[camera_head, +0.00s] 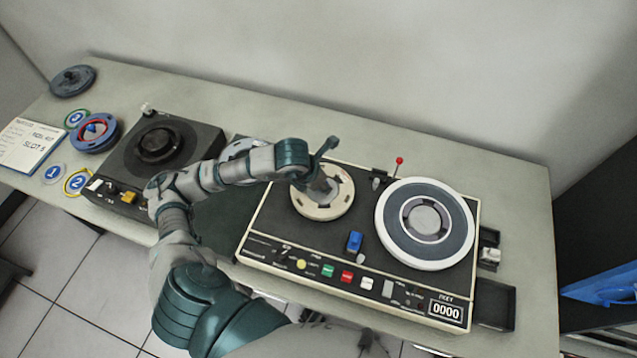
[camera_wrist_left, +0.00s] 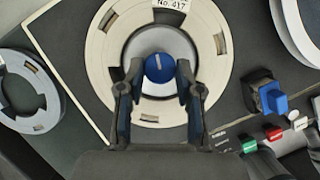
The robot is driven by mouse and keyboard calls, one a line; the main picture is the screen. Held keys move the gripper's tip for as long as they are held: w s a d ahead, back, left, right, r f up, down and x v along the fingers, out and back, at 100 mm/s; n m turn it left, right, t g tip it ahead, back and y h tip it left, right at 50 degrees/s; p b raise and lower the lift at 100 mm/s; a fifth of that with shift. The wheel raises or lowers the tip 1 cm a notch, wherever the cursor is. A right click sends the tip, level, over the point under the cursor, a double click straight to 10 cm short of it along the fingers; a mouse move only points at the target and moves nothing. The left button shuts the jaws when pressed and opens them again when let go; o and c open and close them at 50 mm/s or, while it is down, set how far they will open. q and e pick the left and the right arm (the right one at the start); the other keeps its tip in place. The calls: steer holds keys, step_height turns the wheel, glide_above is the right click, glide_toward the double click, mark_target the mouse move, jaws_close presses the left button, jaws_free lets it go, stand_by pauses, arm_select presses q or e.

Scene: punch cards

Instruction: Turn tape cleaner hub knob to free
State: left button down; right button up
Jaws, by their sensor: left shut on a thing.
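The blue hub knob (camera_wrist_left: 159,69) with a white pointer line sits at the centre of a cream reel (camera_wrist_left: 108,75) in the left wrist view. The line points up, away from my wrist. My left gripper (camera_wrist_left: 160,78) has a finger on each side of the knob and is shut on it. In the head view my left gripper (camera_head: 318,187) reaches down over the cream reel (camera_head: 337,206) on the left side of the tape machine (camera_head: 285,229), hiding the knob. My right gripper is not in view.
A white-rimmed grey reel (camera_head: 462,232) sits on the machine's right side. A blue switch (camera_head: 354,242), a red-tipped lever (camera_head: 398,163) and several coloured buttons are near. A second black machine (camera_head: 190,138) stands left. Further left are a blue-red reel (camera_head: 95,133) and a sign (camera_head: 30,143).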

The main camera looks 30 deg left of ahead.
arm_select(q)
steer(key=shift+w+d+r+n+y, duration=0.15)
steer(key=shift+n+y, duration=0.25)
steer(key=shift+n, duration=0.5)
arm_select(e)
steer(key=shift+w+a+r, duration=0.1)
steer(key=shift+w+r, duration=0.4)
arm_select(q)
steer(key=c, duration=1.2)
jaws_free()
steer(key=o, duration=0.4)
steer(key=shift+w, duration=0.1)
steer(key=shift+o, duration=0.2)
steer(key=shift+w+f, duration=0.1)
steer(key=shift+f, duration=0.1)
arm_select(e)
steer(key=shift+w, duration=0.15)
arm_select(q)
steer(key=shift+r, duration=0.15)
steer(key=v, duration=1.1)
steer(key=shift+s+r, duration=0.25)
